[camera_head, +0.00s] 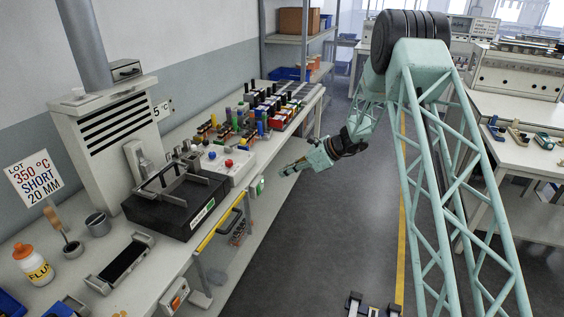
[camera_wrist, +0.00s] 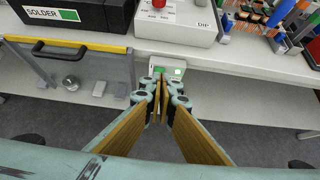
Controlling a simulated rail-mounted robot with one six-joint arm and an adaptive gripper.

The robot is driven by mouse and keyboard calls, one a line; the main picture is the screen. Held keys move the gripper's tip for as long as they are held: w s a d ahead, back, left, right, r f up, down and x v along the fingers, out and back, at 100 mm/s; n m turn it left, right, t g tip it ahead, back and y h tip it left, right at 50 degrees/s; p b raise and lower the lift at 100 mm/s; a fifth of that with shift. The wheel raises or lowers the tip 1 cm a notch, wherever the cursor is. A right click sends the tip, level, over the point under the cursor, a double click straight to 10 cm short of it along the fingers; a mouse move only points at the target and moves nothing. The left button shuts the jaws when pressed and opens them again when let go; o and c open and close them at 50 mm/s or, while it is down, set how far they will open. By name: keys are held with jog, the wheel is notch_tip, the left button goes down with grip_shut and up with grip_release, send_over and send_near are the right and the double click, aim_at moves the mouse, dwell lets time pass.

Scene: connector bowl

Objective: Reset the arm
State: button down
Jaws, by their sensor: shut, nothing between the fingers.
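My arm is pale green, and its end reaches out over the floor beside the left workbench. My gripper (camera_head: 286,171) hangs in the aisle just off the bench's front edge in the head view. In the wrist view my gripper (camera_wrist: 160,84) is shut, with its fingertips together and nothing between them. The fingertips point toward the bench front, where a small white box with a green light (camera_wrist: 168,70) is fixed below the edge. No object is touching the gripper that I can see.
The left bench (camera_head: 172,262) holds a black solder pot (camera_head: 172,208), a white box with red and blue buttons (camera_head: 222,160), and several colored connectors (camera_head: 262,112).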

jog(key=s+d+r+n+g+h, duration=0.2)
jog(key=s+r+n, duration=1)
jog(key=s+r, duration=2)
jog(key=s+d+r+n+h, duration=0.1)
jog(key=s+d+n+h, duration=0.1)
jog(key=s, duration=1.1)
jog(key=s+d+r+n+t+h, duration=0.1)
jog(key=s+d+n, duration=0.4)
jog(key=s, duration=0.8)
jog(key=s+d+r+n+h, duration=0.2)
jog(key=s+d, duration=0.4)
jog(key=s, duration=0.7)
jog(key=shift+r+n+t+h, duration=0.4)
jog(key=shift+n+h, duration=0.5)
jog(key=shift+h, duration=0.3)
